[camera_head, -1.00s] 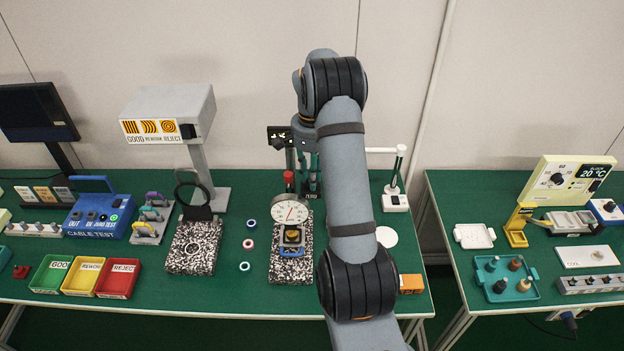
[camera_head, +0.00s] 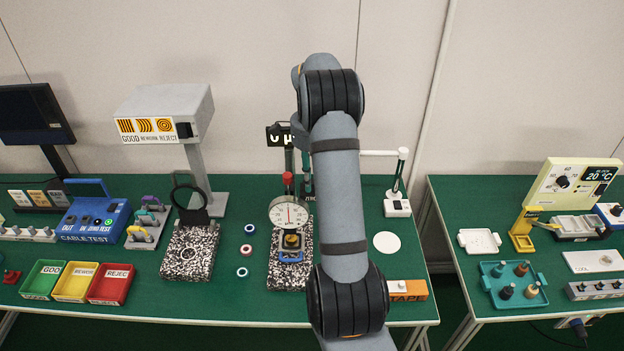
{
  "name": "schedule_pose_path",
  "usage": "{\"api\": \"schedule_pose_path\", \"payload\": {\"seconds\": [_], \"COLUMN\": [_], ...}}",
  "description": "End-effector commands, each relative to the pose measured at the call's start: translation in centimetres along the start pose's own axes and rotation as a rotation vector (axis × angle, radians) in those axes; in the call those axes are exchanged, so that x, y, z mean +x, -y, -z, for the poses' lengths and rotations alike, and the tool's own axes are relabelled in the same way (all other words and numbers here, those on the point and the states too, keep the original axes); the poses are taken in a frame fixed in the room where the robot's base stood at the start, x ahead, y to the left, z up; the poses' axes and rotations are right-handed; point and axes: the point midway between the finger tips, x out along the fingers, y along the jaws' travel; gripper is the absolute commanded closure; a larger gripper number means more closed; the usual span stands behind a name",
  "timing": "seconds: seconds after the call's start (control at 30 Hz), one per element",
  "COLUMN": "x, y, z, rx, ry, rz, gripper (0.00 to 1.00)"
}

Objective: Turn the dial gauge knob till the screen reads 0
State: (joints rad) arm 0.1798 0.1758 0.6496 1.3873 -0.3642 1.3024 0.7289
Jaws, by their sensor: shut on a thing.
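The dial gauge (camera_head: 289,212) has a round white face on a stand over a speckled granite block (camera_head: 290,272); its red needle points about straight up. A small dark screen (camera_head: 279,136) behind it shows a white 0 and part of a unit; its right side is covered by my arm. My gripper (camera_head: 308,180) is partly hidden by my arm and points down behind and right of the dial, at a ZERO label. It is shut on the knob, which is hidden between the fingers.
A red-capped post (camera_head: 287,181) stands close to the dial. Small rings (camera_head: 247,249) lie to the left, beside another granite block with a magnifier. A white disc (camera_head: 387,242) and an orange box (camera_head: 407,290) lie on the right. Bare green table lies between.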

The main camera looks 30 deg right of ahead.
Motion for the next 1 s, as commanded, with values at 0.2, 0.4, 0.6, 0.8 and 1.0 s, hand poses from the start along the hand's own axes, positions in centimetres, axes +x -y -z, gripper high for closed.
{"api": "schedule_pose_path", "payload": {"seconds": [0.2, 0.4, 0.6, 0.8, 1.0], "x": [-0.06, -0.06, -0.04, -0.03, -0.16], "y": [0.06, 0.07, 0.05, 0.02, 0.03], "z": [-0.07, -0.06, -0.04, -0.01, 0.02], "rx": [0.004, 0.004, 0.003, 0.003, 0.003], "ry": [0.0, 0.0, 0.0, 0.0, -0.001], "rz": [0.001, 0.002, 0.001, 0.001, 0.001], "gripper": [1.0, 0.78, 0.66, 0.6, 0.6]}}
